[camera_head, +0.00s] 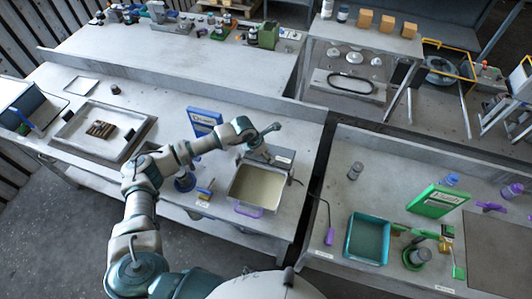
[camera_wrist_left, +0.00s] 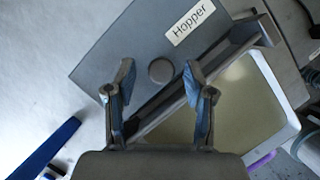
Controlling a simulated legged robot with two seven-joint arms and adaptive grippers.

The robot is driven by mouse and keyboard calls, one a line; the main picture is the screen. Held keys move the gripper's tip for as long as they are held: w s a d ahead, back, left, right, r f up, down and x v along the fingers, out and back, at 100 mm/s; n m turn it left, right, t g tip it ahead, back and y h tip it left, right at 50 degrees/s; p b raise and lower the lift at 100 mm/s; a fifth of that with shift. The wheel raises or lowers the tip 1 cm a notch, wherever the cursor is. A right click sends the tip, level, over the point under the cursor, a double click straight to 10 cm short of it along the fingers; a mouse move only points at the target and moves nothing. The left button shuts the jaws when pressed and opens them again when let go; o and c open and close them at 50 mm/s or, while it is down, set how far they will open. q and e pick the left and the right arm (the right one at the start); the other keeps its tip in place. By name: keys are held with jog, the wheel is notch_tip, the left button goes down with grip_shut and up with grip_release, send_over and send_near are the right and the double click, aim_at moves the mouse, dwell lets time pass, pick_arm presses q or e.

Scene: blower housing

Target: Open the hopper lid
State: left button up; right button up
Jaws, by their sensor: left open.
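The hopper is a white-rimmed box with a cream inside (camera_head: 257,186), with a purple handle (camera_head: 246,210) at its front. A grey plate labelled "Hopper" (camera_wrist_left: 150,40) lies at its back edge, with a round dark knob (camera_wrist_left: 160,71) on it; the label also shows in the head view (camera_head: 283,159). A dark bar (camera_wrist_left: 225,50) runs between the plate and the box. My left gripper (camera_wrist_left: 158,75) is open above the plate, its fingers framing the knob in view; I cannot tell if they touch anything. In the head view, my left gripper (camera_head: 262,136) hangs over the hopper's back edge. My right gripper is not in view.
A blue sign (camera_head: 205,121) stands left of the hopper. A grey tray (camera_head: 103,130) with brown parts lies further left. On the right table are a teal bin (camera_head: 368,240), a green sign (camera_head: 437,201) and a purple-handled tool (camera_head: 329,236). A gap separates the two tables.

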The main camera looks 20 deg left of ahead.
pick_arm(q)
grip_shut()
